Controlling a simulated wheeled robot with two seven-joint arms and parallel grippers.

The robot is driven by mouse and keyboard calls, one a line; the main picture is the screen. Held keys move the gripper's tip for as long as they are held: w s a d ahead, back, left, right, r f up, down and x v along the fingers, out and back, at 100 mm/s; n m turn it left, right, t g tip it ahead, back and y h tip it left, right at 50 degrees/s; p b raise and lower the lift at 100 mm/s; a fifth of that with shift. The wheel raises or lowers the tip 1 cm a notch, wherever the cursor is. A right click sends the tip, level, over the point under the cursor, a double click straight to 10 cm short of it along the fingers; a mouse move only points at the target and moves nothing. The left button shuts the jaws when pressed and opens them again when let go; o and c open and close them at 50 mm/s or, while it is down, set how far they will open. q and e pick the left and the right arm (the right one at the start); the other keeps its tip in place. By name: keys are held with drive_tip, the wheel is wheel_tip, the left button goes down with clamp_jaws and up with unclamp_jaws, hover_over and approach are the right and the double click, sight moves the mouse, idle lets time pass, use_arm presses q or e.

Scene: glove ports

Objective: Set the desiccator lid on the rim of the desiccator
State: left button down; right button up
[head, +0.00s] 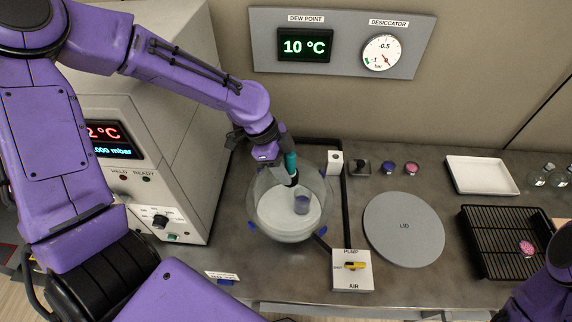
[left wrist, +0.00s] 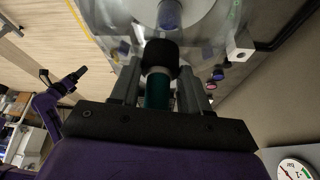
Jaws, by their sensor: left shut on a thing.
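The lid is over the desiccator. Its clear edge is hard to separate from the vessel, so I cannot tell whether it touches the rim.
The grey round pad marked LID (head: 403,228) is bare. A pump and air valve box (head: 351,270) stands close to the desiccator. A black rack (head: 500,240), a white tray (head: 482,174) and small pots (head: 389,168) are to the right. The oven-like cabinet (head: 165,150) is on the left.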

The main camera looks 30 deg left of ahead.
use_arm(q)
drive_tip(key=shift+w+f, duration=0.1)
drive_tip(key=shift+f, duration=0.35)
drive_tip(key=c, duration=0.5)
unclamp_jaws()
drive_tip(key=shift+c, duration=0.2)
use_arm(e)
drive_tip(key=shift+f, duration=0.15)
use_arm(q)
drive_tip(key=shift+r, duration=0.1)
